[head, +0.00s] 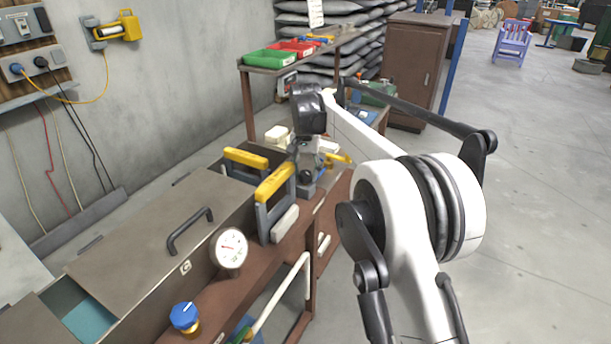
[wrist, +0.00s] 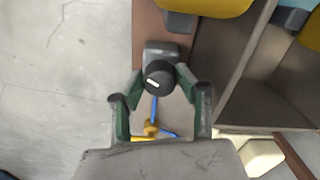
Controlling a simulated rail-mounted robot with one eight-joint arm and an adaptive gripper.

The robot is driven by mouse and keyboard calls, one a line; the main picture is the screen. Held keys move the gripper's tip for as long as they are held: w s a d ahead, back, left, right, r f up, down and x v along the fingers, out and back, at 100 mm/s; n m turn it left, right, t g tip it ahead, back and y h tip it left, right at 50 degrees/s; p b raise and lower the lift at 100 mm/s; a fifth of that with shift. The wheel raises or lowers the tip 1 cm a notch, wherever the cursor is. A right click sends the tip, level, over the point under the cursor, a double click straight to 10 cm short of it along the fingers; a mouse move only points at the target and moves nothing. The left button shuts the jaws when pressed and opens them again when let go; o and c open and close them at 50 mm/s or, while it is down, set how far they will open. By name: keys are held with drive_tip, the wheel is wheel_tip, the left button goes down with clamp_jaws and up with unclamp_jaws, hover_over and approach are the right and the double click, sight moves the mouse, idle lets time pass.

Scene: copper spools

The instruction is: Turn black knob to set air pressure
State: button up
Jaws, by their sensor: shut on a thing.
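The black knob (wrist: 159,78) with a small white mark on its top sits on a grey block in the wrist view. My gripper (wrist: 160,88) has its green-and-grey fingers on either side of the knob, shut on it. In the head view my gripper (head: 306,165) reaches down at the bench, beyond the yellow-topped handles. The knob is too small and covered there to make out. A round white pressure gauge (head: 229,248) with a red needle stands at the front of the bench.
Two yellow-topped handles (head: 275,181) stand close to my gripper. A blue knob (head: 185,316) on a brass fitting is nearer the camera. A shelf with green (head: 269,60) and red bins stands behind. Open floor lies to the right.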

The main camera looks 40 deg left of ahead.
sight(306, 172)
drive_tip(key=m, duration=0.4)
drive_tip(key=shift+m+b, duration=0.3)
drive_tip(key=shift+m, duration=1.9)
drive_tip(key=o, duration=1.2)
drive_tip(key=shift+c, duration=0.2)
drive_tip(key=shift+r, duration=0.1)
wheel_tip(306, 172, up, 12)
drive_tip(key=shift+w, duration=0.1)
